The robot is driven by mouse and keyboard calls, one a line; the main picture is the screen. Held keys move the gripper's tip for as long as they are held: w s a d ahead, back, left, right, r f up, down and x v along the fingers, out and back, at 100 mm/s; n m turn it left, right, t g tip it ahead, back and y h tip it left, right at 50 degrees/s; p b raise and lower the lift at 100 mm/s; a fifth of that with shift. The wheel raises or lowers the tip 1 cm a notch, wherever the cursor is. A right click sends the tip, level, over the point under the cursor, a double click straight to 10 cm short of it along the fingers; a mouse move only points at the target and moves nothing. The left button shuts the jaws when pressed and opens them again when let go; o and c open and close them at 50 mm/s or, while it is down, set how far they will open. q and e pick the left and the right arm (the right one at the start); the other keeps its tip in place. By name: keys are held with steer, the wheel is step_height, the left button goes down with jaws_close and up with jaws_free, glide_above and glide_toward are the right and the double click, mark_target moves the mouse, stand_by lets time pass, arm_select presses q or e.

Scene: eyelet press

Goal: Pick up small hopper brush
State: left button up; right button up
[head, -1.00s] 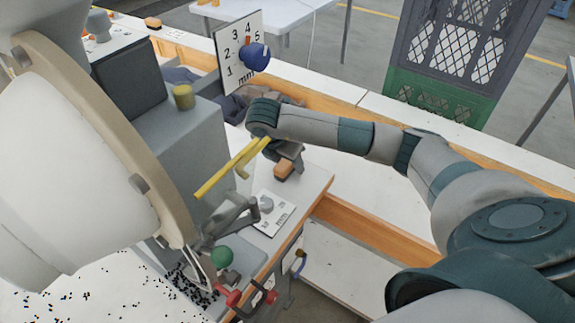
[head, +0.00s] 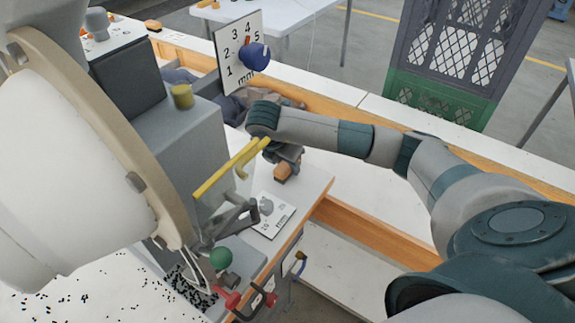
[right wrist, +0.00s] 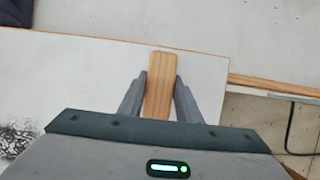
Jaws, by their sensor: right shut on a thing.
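The small hopper brush shows as a light wooden block (right wrist: 160,85) between my right gripper's fingers (right wrist: 160,98) in the right wrist view. The fingers are shut on its sides, and its far end sticks out past them. In the head view the orange-brown wood of the brush (head: 282,171) shows just below my right gripper (head: 287,155), over the white bench right of the machine. Bristles are not visible. I cannot tell whether the brush touches the bench. My left gripper is not in view.
The grey press (head: 180,140) stands close left, with a yellow-edged clear guard (head: 232,168) near my right gripper. A numbered gauge board (head: 238,50) stands behind. Black bits are scattered at lower left.

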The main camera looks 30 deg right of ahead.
steer(key=shift+r, duration=0.1)
steer(key=shift+r+p, duration=0.15)
steer(key=shift+p, duration=0.15)
steer(key=shift+r, duration=0.15)
steer(key=r+b, duration=0.1)
steer(key=r, duration=0.1)
steer(key=r+b, duration=0.1)
steer(key=r, duration=0.1)
steer(key=shift+s+d+r, duration=0.15)
steer(key=shift+s+d, duration=0.05)
steer(key=s+d+r, duration=0.4)
steer(key=s+r, duration=0.2)
steer(key=s, duration=0.4)
steer(key=shift+s+r+b, duration=0.15)
steer(key=shift+s+b, duration=0.1)
steer(key=shift+b, duration=0.1)
